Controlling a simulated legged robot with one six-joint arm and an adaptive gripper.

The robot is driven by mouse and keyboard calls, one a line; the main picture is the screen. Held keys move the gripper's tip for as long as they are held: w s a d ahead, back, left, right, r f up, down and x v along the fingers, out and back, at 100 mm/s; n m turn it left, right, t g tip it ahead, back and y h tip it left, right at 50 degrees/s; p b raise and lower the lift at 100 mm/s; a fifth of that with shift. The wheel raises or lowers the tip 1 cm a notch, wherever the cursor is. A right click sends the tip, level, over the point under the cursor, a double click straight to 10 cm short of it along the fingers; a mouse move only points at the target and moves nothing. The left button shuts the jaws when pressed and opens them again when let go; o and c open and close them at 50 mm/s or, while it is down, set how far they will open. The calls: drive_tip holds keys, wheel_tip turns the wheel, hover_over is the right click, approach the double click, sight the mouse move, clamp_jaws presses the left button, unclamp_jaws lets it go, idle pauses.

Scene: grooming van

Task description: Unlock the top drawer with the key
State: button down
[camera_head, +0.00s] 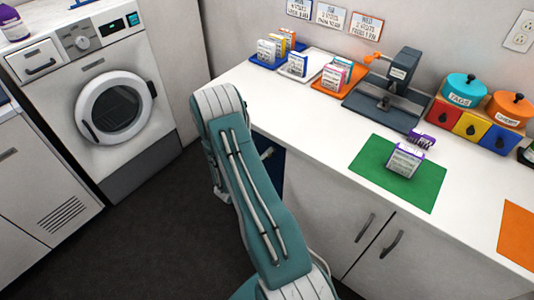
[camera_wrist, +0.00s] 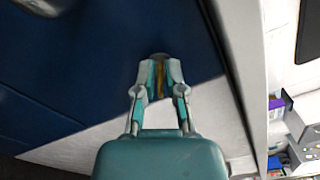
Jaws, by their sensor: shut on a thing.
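My gripper (camera_wrist: 159,78) shows in the wrist view, its two fingers closed around a narrow yellow-brown piece, which looks like the key (camera_wrist: 160,80). The fingertips are at a dark blue panel (camera_wrist: 70,50), which looks like the drawer front. A small round grey spot (camera_wrist: 159,57), possibly the lock, lies right at the fingertips. I cannot tell whether the key is inside it. In the head view my arm hides the gripper and the key; only a strip of the blue front (camera_head: 272,172) shows under the counter.
The white counter (camera_head: 300,112) runs above the blue front and holds trays of small boxes, a grey press (camera_head: 397,80), a green mat (camera_head: 385,180) and colored bins (camera_head: 470,122). White cupboard doors (camera_head: 340,215) adjoin on the right. A washing machine (camera_head: 100,95) stands left; the dark floor between is clear.

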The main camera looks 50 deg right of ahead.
drive_tip(key=n, duration=0.5)
drive_tip(key=shift+w+f+n, duration=0.15)
drive_tip(key=shift+w+n, duration=0.1)
drive_tip(key=shift+n, duration=0.15)
drive_tip(key=shift+f, duration=0.1)
idle(0.3)
drive_tip(key=c, duration=0.7)
unclamp_jaws()
drive_tip(key=a, duration=0.8)
drive_tip(key=s+a, duration=0.1)
drive_tip(key=a, duration=0.3)
